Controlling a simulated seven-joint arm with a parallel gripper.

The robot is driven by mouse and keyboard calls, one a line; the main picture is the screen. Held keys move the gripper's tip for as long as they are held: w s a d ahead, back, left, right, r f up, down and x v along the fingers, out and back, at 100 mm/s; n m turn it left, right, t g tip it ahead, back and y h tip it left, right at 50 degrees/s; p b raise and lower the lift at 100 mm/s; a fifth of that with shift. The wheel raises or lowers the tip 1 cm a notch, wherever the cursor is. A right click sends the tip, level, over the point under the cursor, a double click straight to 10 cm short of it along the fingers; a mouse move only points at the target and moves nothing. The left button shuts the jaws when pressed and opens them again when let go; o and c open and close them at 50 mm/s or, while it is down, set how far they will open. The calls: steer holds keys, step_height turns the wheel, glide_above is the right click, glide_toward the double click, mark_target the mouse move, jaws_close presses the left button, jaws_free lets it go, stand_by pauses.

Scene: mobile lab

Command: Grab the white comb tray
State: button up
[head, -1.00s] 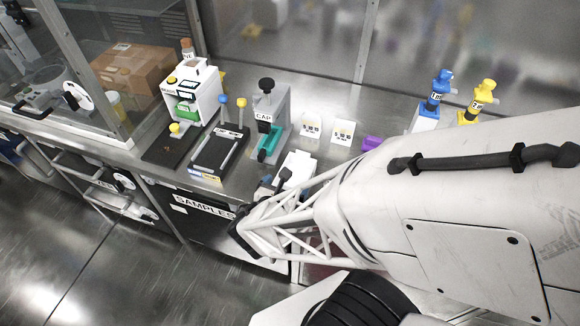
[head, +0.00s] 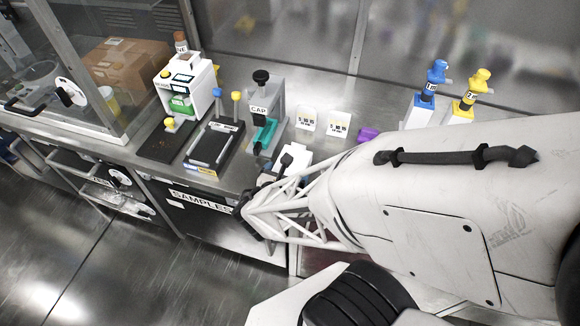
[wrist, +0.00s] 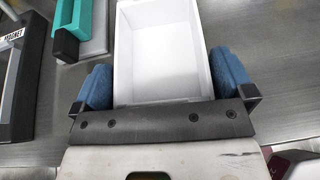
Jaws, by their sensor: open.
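The white comb tray (head: 299,153) is a shallow, open-topped white box on the steel bench, partly hidden by my arm in the head view. In the wrist view the tray (wrist: 163,45) lies straight ahead, and its inside looks empty. My gripper (wrist: 162,84) is open, with one blue finger pad on each side of the tray's near end. A narrow gap seems to show at each pad; I cannot tell whether either touches. My arm hides most of the gripper in the head view.
A capping stand (head: 264,115) with a teal part is just left of the tray. Further left are a black rack (head: 213,147) and a white device (head: 186,87). Label cards (head: 323,122) and a purple object (head: 368,134) stand behind. Blue (head: 427,92) and yellow (head: 467,97) dispensers stand right.

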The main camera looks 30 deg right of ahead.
steer(key=shift+c, duration=0.2)
steer(key=c, duration=0.6)
steer(key=shift+r, duration=0.15)
steer(key=shift+r, duration=1.5)
steer(key=shift+s+a+r, duration=0.1)
steer(key=shift+s+r, duration=0.1)
steer(key=shift+s, duration=0.1)
steer(key=s, duration=0.5)
steer(key=s+a+r, duration=0.1)
steer(key=s, duration=0.4)
steer(key=s+a, duration=0.1)
steer(key=s, duration=0.4)
steer(key=shift+r, duration=0.15)
steer(key=shift+s, duration=0.1)
